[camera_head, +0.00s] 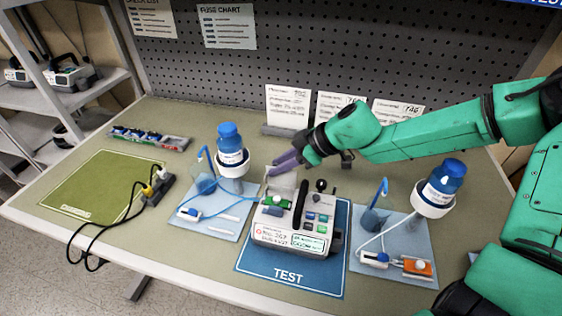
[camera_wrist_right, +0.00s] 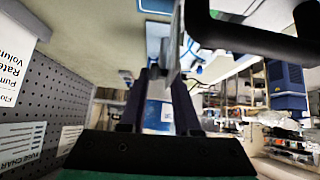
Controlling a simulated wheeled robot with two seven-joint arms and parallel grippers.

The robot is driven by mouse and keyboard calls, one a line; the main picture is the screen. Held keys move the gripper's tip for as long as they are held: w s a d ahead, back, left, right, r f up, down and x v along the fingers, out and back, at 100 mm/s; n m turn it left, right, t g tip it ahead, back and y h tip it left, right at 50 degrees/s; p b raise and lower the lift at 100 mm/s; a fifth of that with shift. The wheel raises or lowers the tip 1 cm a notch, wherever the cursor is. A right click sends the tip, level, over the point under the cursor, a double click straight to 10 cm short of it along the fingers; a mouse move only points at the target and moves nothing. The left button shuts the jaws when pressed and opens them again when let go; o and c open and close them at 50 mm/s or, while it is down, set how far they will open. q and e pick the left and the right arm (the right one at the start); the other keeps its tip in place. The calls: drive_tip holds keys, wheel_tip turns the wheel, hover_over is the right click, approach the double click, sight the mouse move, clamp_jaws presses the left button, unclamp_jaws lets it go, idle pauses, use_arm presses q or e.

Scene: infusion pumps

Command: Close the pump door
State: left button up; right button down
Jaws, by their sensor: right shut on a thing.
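The infusion pump (camera_head: 300,238), grey with coloured buttons and a green part in its open bay, stands on the blue TEST mat (camera_head: 247,268). Its pale door (camera_head: 283,184) stands raised at the back left of the pump, so the bay is open. My right gripper (camera_head: 277,165), with purple fingers, reaches in from the right and is shut on the upper edge of the door. In the right wrist view, a thin grey plate (camera_wrist_right: 174,55), apparently the door, lies at the fingertips. My left gripper is not in view.
Blue-capped bottles (camera_head: 230,150) (camera_head: 440,185) stand left and right of the pump, on pale mats with tubing. Cards (camera_head: 288,105) stand behind. A green mat (camera_head: 95,185) with black cables lies at left.

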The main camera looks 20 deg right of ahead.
drive_tip(key=shift+s+a+n+t+h, duration=0.4)
drive_tip(key=shift+s+t+h, duration=0.1)
drive_tip(key=shift+t, duration=0.2)
drive_tip(key=shift+r+b, duration=0.1)
drive_tip(key=shift+b, duration=0.2)
drive_tip(key=c, duration=0.7)
unclamp_jaws()
drive_tip(key=p+v, duration=0.2)
drive_tip(key=v, duration=1.2)
drive_tip(key=shift+s+d, duration=0.15)
drive_tip(key=shift+s, duration=0.1)
drive_tip(key=shift+r, duration=0.1)
